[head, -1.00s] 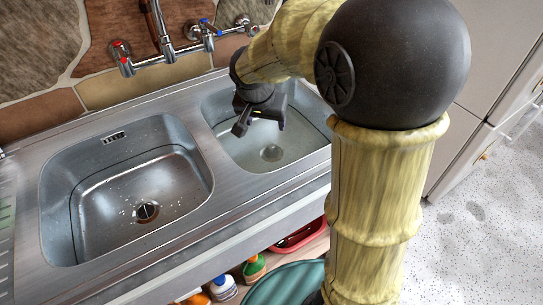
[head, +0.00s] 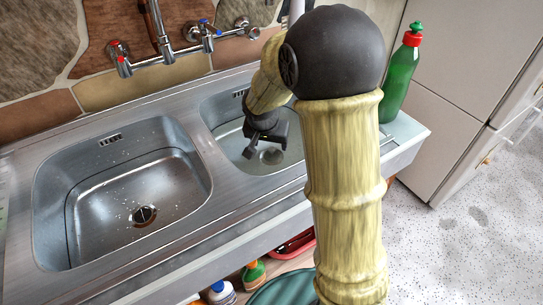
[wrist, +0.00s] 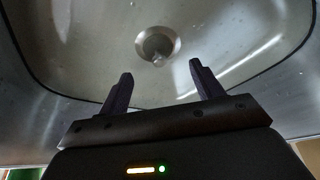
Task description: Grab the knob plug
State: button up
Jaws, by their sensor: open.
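The knob plug (wrist: 158,47) appears as a round metal piece with a small knob, seated at the drain of the right sink basin. It shows in the head view as a pale grey disc (head: 271,157), too small for detail. My gripper (head: 266,147) is inside the right basin, above its floor and close to the plug. In the wrist view my gripper (wrist: 161,70) has its two fingers spread, with nothing between them. The plug lies beyond the fingertips, roughly centred between them, and apart from them.
The left basin (head: 85,205) is empty with an open dark drain. Taps (head: 203,35) stand behind the basins. A green bottle (head: 401,75) stands at the counter's right end. The right basin's walls (wrist: 280,75) surround my gripper.

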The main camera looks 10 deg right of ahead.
aim_at(271, 150)
jog(key=shift+f, duration=0.15)
jog(key=b+x, duration=0.1)
jog(key=x, duration=0.4)
jog(key=shift+f, duration=0.15)
dwell(0.5)
jog(key=c, duration=1.1)
